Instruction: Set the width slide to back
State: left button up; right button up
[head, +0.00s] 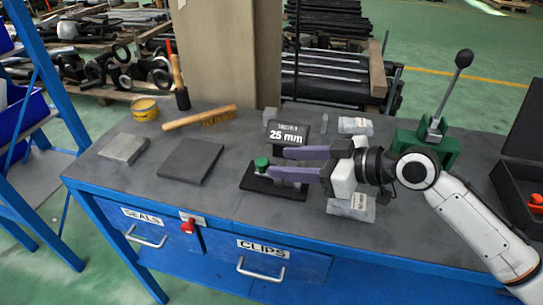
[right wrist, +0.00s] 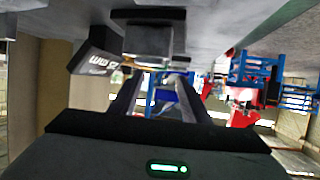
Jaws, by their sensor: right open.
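The width slide (head: 290,193) is a low black base on the workbench with a round green knob (head: 261,163) at its left part. A tilted black sign behind it (head: 286,134) reads 25 mm; it also shows, upside down, in the right wrist view (right wrist: 97,62). My right gripper (head: 277,162) reaches in from the right over the slide, its two purple-grey fingers apart and pointing left. The lower fingertip is close to the knob; I cannot tell whether it touches. The fingers hide part of the base. My left gripper is not in view.
The bench carries a wooden brush (head: 200,118), a yellow tin (head: 145,109), a dark flat plate (head: 190,163) and a grey block (head: 123,147). A green lever stand (head: 447,150) and an open black case (head: 520,195) are at the right.

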aim_at(263, 161)
jog(key=x, duration=0.5)
jog(key=shift+d, duration=0.15)
grip_shut()
